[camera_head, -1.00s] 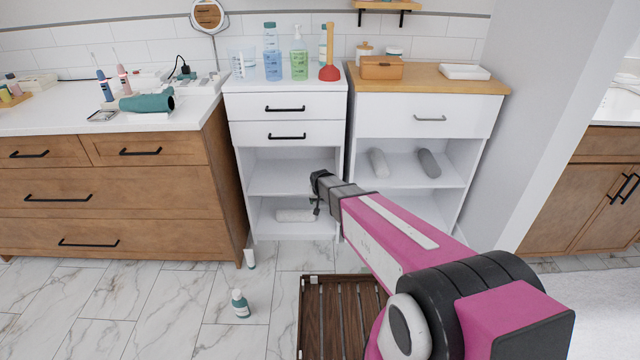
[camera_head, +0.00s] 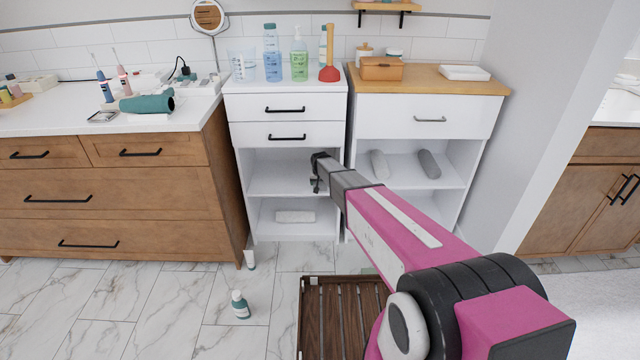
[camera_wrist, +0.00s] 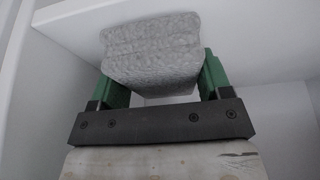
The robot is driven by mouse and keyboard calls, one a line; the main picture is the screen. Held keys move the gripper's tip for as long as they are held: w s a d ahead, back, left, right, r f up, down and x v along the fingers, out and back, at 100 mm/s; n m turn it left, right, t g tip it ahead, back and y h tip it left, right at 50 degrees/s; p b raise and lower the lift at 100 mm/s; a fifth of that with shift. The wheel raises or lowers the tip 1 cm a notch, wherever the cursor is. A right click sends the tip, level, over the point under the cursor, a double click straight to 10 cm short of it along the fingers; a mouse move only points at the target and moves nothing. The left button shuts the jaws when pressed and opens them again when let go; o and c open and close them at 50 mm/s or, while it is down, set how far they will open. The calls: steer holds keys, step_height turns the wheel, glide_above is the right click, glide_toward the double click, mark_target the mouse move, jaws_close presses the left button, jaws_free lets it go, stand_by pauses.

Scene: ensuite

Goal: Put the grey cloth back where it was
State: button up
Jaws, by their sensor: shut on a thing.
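My gripper (camera_head: 316,185) is at the front of the white cabinet's open shelves, below the drawers. In the wrist view, its green fingers (camera_wrist: 168,82) are shut on a thick grey cloth (camera_wrist: 152,48) with a rough, folded or rolled shape. The cloth lies between the fingers, in front of a white board. In the head view I cannot make out the held cloth; the gripper seems to hide it. A dark grey roll (camera_head: 429,164) and a lighter roll (camera_head: 379,164) lie on the right cabinet's shelf.
A whitish roll (camera_head: 295,216) lies on the left cabinet's lower shelf (camera_head: 265,232). The middle shelf (camera_head: 270,186) looks clear on its left. Bottles and a red plunger (camera_head: 329,73) stand on top. A bottle (camera_head: 240,305) and a slatted wooden mat (camera_head: 322,320) are on the floor.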

mark_target(320, 183)
steer(key=shift+s+f, duration=0.1)
steer(key=shift+f, duration=0.3)
steer(key=o, duration=0.8)
steer(key=shift+r, duration=0.15)
steer(key=shift+s+r, duration=0.15)
steer(key=shift+r, duration=0.15)
steer(key=shift+s+r, duration=1.1)
steer(key=shift+r, duration=0.1)
steer(key=s, duration=1.1)
steer(key=s+d+r+g, duration=0.1)
steer(key=s+d+r, duration=0.3)
steer(key=s, duration=0.5)
steer(key=s+d+r+g, duration=0.2)
steer(key=s+d+r, duration=0.3)
steer(key=s+d, duration=0.2)
steer(key=s+d+r+g, duration=0.1)
steer(key=s+d+r, duration=0.4)
steer(key=s, duration=0.7)
steer(key=shift+s+d+r, duration=0.1)
steer(key=shift+d, duration=0.7)
